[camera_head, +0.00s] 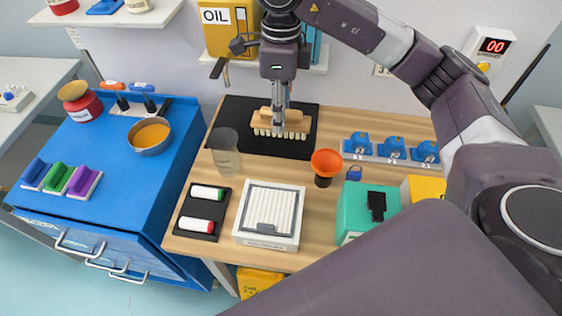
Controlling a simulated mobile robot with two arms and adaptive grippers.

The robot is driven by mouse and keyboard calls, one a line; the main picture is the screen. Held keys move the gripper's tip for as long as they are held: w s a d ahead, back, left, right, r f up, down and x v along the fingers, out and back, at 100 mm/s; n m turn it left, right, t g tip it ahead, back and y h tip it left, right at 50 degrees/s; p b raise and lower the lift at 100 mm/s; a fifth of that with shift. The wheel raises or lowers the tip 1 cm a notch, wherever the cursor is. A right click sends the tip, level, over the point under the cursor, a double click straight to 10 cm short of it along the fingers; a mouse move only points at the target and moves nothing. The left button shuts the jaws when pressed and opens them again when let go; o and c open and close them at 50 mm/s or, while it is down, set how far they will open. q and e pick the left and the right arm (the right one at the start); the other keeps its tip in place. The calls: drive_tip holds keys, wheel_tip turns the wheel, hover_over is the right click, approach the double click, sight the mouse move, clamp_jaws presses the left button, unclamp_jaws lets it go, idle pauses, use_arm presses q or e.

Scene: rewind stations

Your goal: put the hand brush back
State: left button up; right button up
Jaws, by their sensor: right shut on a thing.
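The hand brush (297,122) has a light wooden body and pale bristles pointing down. My right gripper (279,118) comes down from above and is shut on it. The brush is upright over the black mat (238,113) at the back of the wooden table. I cannot tell whether its bristles touch the mat. The gripper fingers hide the middle of the brush. My left gripper is not in view.
A clear beaker (224,158) stands at the mat's front left. An orange funnel (326,163) stands at its front right, and a rack with blue items (392,149) lies farther right. A white slatted box (269,215) and a marker tray (202,212) are in front.

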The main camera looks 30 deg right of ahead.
wheel_tip(320, 180, down, 18)
drive_tip(key=p, duration=0.4)
drive_tip(key=shift+p, duration=0.35)
drive_tip(key=shift+f, duration=0.15)
drive_tip(key=o, duration=0.7)
drive_tip(key=shift+f, duration=0.1)
drive_tip(key=shift+c, duration=0.2)
drive_tip(key=o, duration=0.4)
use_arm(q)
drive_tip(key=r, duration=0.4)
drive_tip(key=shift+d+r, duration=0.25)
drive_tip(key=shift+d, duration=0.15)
use_arm(e)
drive_tip(key=shift+o, duration=0.2)
